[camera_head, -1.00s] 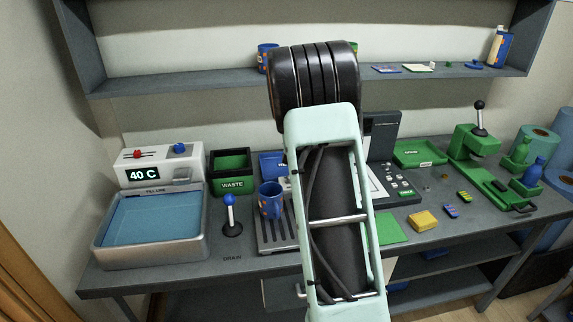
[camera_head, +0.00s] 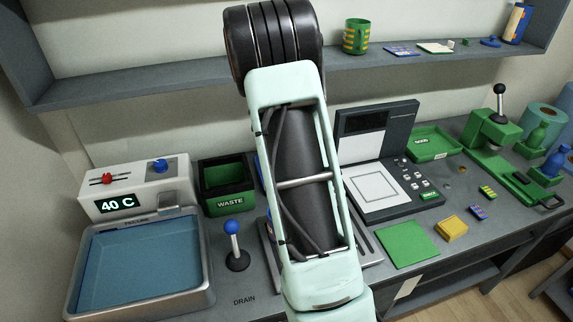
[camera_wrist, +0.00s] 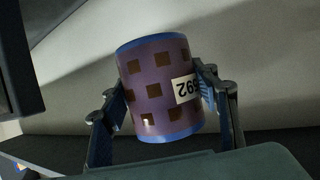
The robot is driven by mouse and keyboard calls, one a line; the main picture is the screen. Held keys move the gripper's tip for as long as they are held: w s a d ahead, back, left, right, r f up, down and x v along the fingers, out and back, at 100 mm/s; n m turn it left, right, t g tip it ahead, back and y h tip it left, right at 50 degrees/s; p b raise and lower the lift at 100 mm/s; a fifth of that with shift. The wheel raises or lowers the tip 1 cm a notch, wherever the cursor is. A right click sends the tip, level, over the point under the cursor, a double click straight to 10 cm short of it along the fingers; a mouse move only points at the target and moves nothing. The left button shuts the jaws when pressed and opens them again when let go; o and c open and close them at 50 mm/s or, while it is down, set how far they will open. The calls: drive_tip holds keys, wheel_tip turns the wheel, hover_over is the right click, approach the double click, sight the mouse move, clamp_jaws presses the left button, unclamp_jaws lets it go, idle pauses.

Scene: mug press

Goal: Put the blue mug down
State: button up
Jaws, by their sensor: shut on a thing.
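In the wrist view a blue mug (camera_wrist: 152,62) with a purple wrap, brown squares and a white number label sits between the fingers of my gripper (camera_wrist: 160,88). The label reads upside down, and the mug is slightly tilted in the picture. My gripper is shut on it, with a finger on each side. No handle shows. In the head view my own arm hides the gripper and the held mug. The slotted drain rack (camera_head: 367,248) shows on the bench, partly behind my arm.
A shelf (camera_head: 130,89) runs along the wall, with a green mug (camera_head: 355,37) on it. On the bench are a water bath (camera_head: 140,265), a waste bin (camera_head: 227,186), a blue-knobbed lever (camera_head: 235,250), a press plate (camera_head: 374,187) and a green mat (camera_head: 407,244).

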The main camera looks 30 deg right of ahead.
wheel_tip(320, 180, down, 20)
drive_tip(key=b, duration=0.9)
drive_tip(key=shift+s, duration=0.15)
drive_tip(key=o, duration=1.5)
drive_tip(key=shift+f, duration=0.15)
drive_tip(key=shift+o, duration=0.3)
drive_tip(key=shift+a, duration=0.1)
drive_tip(key=shift+s+a+r, duration=0.1)
drive_tip(key=shift+s+r, duration=0.05)
drive_tip(key=shift+r, duration=0.1)
drive_tip(key=b+v, duration=0.1)
drive_tip(key=v, duration=1)
drive_tip(key=shift+s+a, duration=0.2)
drive_tip(key=shift+w+r, duration=0.1)
